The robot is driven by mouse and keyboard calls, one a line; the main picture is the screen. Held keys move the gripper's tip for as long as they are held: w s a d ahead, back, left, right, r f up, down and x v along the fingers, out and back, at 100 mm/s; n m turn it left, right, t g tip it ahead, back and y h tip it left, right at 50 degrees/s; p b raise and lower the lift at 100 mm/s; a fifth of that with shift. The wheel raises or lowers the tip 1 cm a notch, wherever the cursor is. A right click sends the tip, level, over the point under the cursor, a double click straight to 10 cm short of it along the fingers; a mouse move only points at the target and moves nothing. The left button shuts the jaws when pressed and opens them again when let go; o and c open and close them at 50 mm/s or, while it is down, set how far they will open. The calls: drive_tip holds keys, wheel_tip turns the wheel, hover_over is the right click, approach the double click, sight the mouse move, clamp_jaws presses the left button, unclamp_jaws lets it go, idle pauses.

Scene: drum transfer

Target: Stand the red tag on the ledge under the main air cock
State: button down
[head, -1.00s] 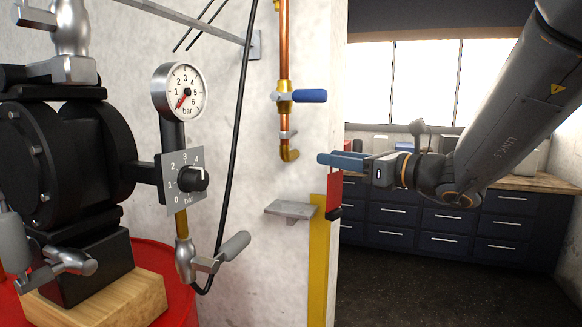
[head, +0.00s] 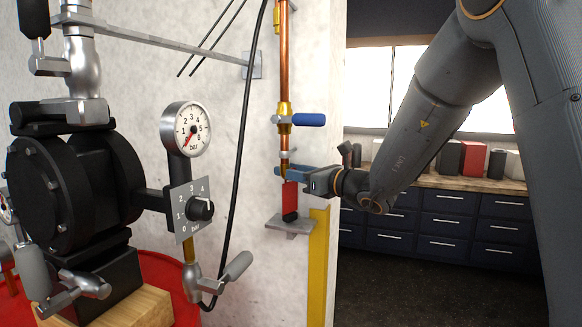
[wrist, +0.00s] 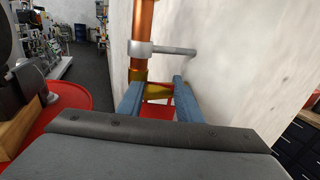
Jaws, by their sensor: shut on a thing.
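The red tag (head: 290,196) hangs upright below my gripper (head: 283,173), with its dark base right at the top of the small grey ledge (head: 289,226). I cannot tell whether the base touches the ledge. In the wrist view the red tag (wrist: 157,111) shows between the two blue fingers of my gripper (wrist: 152,95), which are shut on it. The main air cock (head: 284,119), with a blue lever on the copper pipe, is above my gripper. The ledge is hidden in the wrist view.
The copper pipe (head: 284,60) runs down the wall close to my fingers. A pressure gauge (head: 186,129) and black pump (head: 70,180) stand at left over a red drum (head: 160,275). A yellow stripe (head: 318,265) marks the wall's edge. A workbench (head: 450,183) is behind.

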drive_tip(key=shift+f+b, duration=0.25)
drive_tip(key=shift+b, duration=0.05)
drive_tip(key=c, duration=1.5)
unclamp_jaws()
drive_tip(key=shift+c, duration=0.2)
drive_tip(key=shift+r, duration=0.1)
drive_tip(key=b+v, duration=0.3)
drive_tip(key=v, duration=0.9)
